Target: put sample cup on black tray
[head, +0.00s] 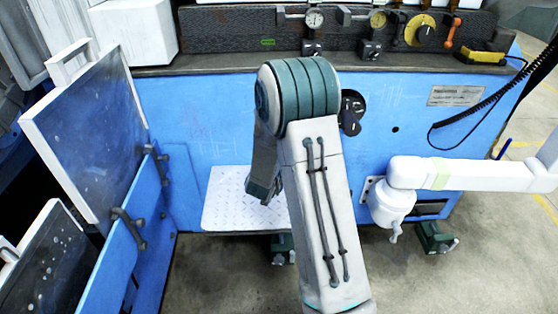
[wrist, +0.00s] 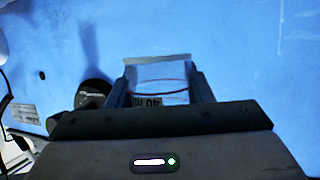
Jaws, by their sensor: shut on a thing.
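In the wrist view, the sample cup (wrist: 158,73) is clear, with a red line and a printed label that reads about 40 ml. My gripper (wrist: 160,90) is shut on the cup, with a finger on each side of it. The cup's lower part is hidden behind the gripper body. In the head view my arm covers the cup, and only a dark part near the wrist shows. I cannot clearly make out a black tray in either view.
A blue machine (head: 215,105) stands ahead, with dials and knobs (head: 420,30) on its dark top. A pale textured plate (head: 225,205) is low at its front. A blue panel door (head: 90,120) stands left. A white jointed arm (head: 450,174) reaches in from the right.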

